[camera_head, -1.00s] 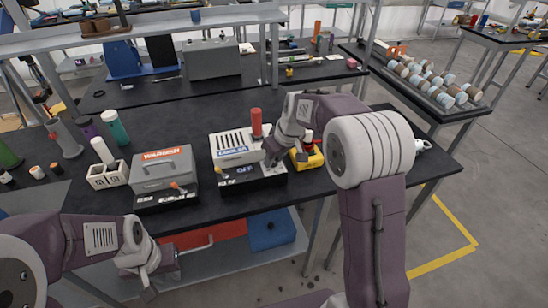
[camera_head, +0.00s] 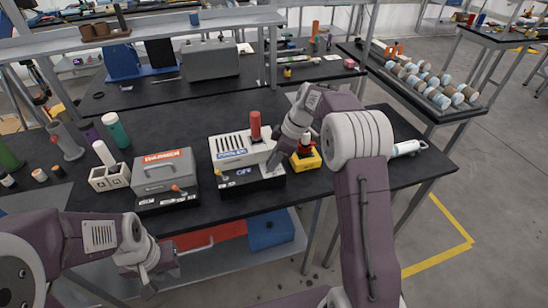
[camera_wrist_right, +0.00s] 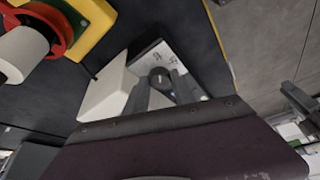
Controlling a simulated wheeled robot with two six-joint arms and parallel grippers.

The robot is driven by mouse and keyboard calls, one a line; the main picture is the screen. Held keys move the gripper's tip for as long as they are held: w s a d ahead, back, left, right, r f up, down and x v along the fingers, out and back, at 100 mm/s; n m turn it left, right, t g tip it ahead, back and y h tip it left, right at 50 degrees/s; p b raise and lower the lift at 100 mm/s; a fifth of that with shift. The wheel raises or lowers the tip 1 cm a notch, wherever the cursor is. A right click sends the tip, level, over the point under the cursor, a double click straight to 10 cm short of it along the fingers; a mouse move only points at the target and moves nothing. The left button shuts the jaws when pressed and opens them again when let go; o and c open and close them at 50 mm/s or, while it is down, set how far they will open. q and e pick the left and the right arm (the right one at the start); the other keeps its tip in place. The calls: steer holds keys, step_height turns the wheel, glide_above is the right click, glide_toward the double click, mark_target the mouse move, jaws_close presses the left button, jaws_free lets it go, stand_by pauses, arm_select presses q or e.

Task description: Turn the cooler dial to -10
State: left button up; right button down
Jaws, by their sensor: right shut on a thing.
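A white slotted box with a blue label (camera_head: 229,152), its text too small to read surely, stands on a black base (camera_head: 250,181) at the middle of the table's front; I take it for the cooler. My right gripper (camera_head: 272,162) is at the box's right front corner and hides part of it. In the right wrist view, the gripper (camera_wrist_right: 162,88) is shut on a dark round dial (camera_wrist_right: 159,76) on a white marked panel (camera_wrist_right: 150,56). The marks are too small to read. My left gripper (camera_head: 150,284) hangs in front of the table, apart from everything; its fingers are unclear.
A yellow box with a red and dark knob (camera_head: 308,160) stands close right of my right gripper; it also shows in the wrist view (camera_wrist_right: 91,30). A red cylinder (camera_head: 256,126) stands at the white box. A grey case (camera_head: 163,172) is to the left.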

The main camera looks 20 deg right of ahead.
steer(key=shift+n, duration=0.3)
stand_by(0.4)
steer(key=c, duration=1.1)
jaws_free()
steer(key=shift+o, duration=0.2)
